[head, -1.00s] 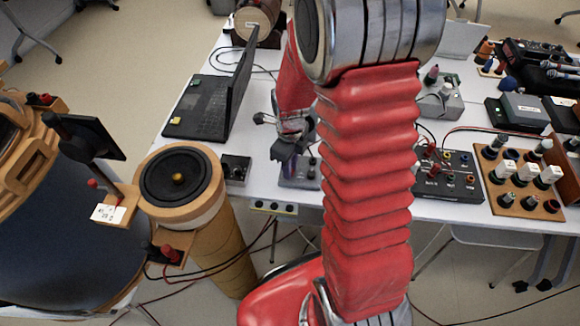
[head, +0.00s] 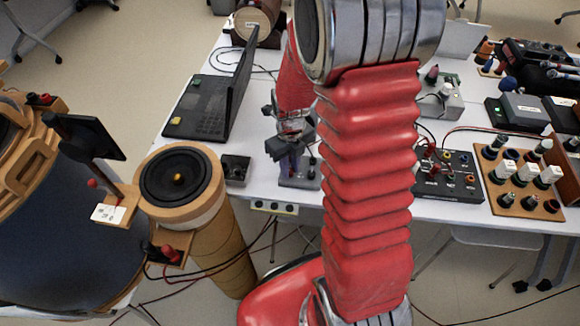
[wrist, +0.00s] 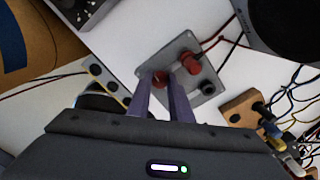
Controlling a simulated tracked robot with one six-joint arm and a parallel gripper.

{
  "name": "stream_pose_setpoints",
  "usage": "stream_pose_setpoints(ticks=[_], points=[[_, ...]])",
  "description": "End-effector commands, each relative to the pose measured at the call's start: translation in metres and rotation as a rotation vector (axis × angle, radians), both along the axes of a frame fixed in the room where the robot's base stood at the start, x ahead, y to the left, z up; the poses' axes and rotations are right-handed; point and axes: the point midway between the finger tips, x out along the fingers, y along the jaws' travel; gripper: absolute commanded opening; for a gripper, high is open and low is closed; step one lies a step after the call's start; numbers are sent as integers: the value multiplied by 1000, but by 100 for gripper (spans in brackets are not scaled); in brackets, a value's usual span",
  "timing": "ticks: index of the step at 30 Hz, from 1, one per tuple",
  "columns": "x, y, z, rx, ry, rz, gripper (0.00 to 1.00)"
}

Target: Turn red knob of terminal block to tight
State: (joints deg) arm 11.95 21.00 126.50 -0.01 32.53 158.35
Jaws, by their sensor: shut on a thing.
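The terminal block is a grey plate (wrist: 176,48) with red and black knobs, lying on the white table in the wrist view. My gripper (wrist: 160,84) is shut on a red knob (wrist: 159,76), with one purple finger on each side of it. A second red knob (wrist: 191,63) stands beside it, and a black knob (wrist: 208,88) is at the plate's right side. In the head view my gripper (head: 289,170) points down at the block (head: 306,184), and its fingers hide the held knob. The knob's tightness cannot be seen.
A small black box (head: 236,169) and a round speaker (head: 181,176) are left of the block. A laptop (head: 213,100) stands behind left. A black connector box (head: 449,176) is to the right. Red and black cables run to the block in the wrist view.

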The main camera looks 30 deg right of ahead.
Motion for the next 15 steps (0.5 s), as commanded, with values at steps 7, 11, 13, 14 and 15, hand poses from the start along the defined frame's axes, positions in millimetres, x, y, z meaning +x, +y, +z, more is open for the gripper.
stream_pose_setpoints(ticks=[7,11,13,14,15], points=[[2,0,1,-1,-5,0,27],[1,0,1,0,-3,1,36],[1,0,1,0,-3,1,38],[1,0,0,-1,-2,1,38],[1,0,0,-1,-2,1,38]])
